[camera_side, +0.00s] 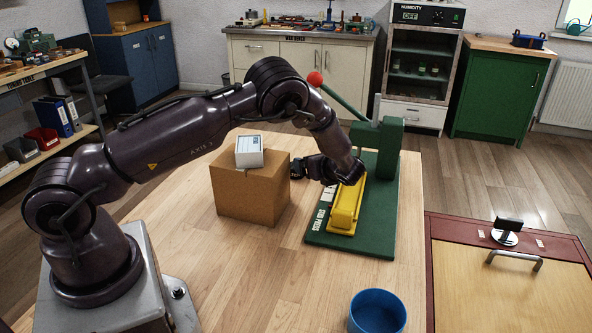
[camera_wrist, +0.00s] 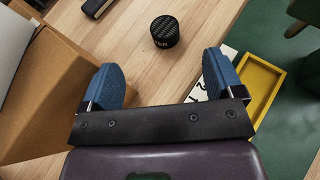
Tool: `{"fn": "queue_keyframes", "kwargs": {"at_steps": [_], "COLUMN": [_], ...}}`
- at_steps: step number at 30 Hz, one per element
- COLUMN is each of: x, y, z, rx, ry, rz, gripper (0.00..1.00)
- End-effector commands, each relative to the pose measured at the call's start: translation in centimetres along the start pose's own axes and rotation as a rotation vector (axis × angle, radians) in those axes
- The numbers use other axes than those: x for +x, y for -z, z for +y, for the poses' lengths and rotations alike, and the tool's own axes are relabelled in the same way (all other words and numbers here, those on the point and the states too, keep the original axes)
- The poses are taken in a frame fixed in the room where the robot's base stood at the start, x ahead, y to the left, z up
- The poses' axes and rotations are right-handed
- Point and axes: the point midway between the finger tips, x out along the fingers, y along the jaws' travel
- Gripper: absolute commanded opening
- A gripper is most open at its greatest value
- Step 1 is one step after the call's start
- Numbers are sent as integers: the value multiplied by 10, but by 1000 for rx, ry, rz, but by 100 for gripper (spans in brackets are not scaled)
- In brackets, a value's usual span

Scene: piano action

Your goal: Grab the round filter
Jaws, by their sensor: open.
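The round filter (camera_wrist: 165,31) is a short black cylinder with a ridged top and small pale lettering on its side. It stands upright on the wooden table in the wrist view. My gripper (camera_wrist: 162,80) is open, with its two blue-padded fingers wide apart and nothing between them. In the wrist view the filter shows beyond the fingertips, roughly in line with the gap and not touching either finger. In the side view my gripper hangs between the cardboard box and the green press; a small dark shape there cannot be told apart clearly.
A cardboard box (camera_side: 249,193) with a white carton (camera_side: 249,152) on top stands left of my gripper. A green press base (camera_side: 385,215) with a yellow tray (camera_side: 347,205) lies to the right. A blue bowl (camera_side: 377,313) is at the front. Another dark object (camera_wrist: 98,7) lies at the wrist view's top.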

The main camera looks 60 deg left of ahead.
Motion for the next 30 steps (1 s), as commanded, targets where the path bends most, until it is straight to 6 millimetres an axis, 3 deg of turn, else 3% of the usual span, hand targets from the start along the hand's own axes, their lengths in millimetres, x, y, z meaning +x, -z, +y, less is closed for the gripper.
{"fn": "queue_keyframes", "kwargs": {"at_steps": [3,7,18,26,30], "x": [12,18,79,99,120], "y": [27,39,40,38,35], "z": [0,0,0,-1,-1], "rx": [0,-2,-4,-5,-5], "ry": [0,0,-3,-1,-3], "rz": [-1,-1,-1,-1,-1], "gripper": [86,86,86,86,86]}}
